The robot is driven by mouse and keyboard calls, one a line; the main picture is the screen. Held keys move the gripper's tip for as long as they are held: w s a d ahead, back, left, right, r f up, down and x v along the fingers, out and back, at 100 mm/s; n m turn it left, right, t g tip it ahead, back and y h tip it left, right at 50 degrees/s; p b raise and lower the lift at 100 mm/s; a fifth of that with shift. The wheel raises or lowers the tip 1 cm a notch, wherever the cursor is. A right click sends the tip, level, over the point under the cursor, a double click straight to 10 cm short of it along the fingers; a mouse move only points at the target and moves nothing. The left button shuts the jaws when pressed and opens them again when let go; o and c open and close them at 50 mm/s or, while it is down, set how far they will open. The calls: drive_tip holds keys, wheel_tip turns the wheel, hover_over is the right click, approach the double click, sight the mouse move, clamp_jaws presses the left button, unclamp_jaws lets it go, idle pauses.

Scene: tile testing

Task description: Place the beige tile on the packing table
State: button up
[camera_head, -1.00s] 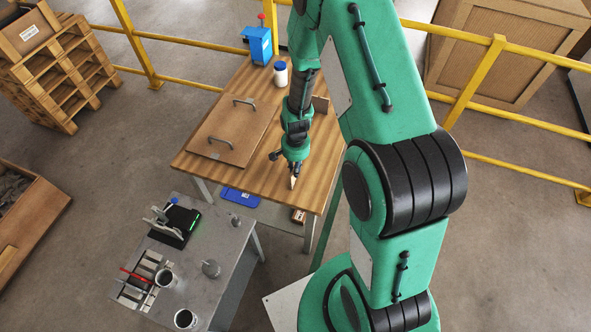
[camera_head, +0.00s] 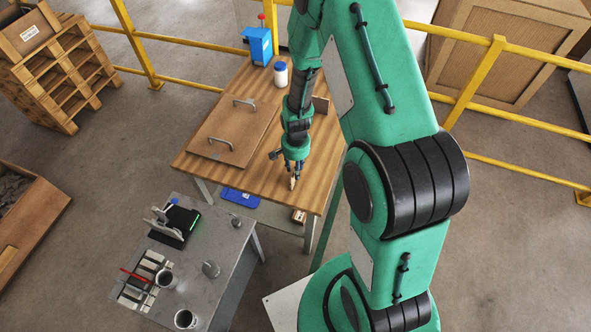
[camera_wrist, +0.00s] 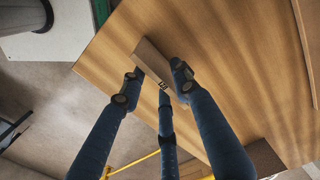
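The beige tile (camera_head: 292,183) is a small, flat piece between my gripper's fingertips, held edge-up at or just above the tabletop. I cannot tell whether it touches the wood. It also shows in the wrist view (camera_wrist: 153,62), where the fingers stand on both sides of it. My gripper (camera_head: 291,174) points down and is shut on the tile. The packing table (camera_head: 262,178) is wooden and lies under the tile, near its front right part. The wrist view also shows its bare top (camera_wrist: 225,45).
A wooden board with two handles (camera_head: 215,140) covers the table's left part. A white jar (camera_head: 281,76) and blue device (camera_head: 259,46) stand at the back. A small brown block (camera_head: 320,105) is behind my wrist. A grey table (camera_head: 222,240) with test gear stands in front.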

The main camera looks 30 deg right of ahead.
wheel_tip(320, 180, up, 11)
drive_tip(key=p, duration=0.1)
drive_tip(key=shift+r+p, duration=0.2)
drive_tip(key=shift+p, duration=0.2)
idle(0.6)
drive_tip(key=s+a+r+n+t, duration=0.1)
drive_tip(key=s+a+r+n, duration=0.15)
drive_tip(key=r, duration=1.15)
drive_tip(key=s+a+r+n+t, duration=0.2)
drive_tip(key=s+r, duration=0.2)
drive_tip(key=r, duration=0.9)
drive_tip(key=s+a+r+n+t, duration=0.1)
drive_tip(key=s+r+n, duration=0.1)
drive_tip(key=s+r, duration=0.5)
drive_tip(key=s+a+r+n+t, duration=0.1)
drive_tip(key=s+a+r+n, duration=0.1)
drive_tip(key=s+r, duration=0.5)
drive_tip(key=s, duration=0.3)
drive_tip(key=shift+s+a+r+t, duration=0.15)
drive_tip(key=shift+s+a+t, duration=0.1)
drive_tip(key=shift+s+t, duration=0.1)
drive_tip(key=shift+n, duration=0.25)
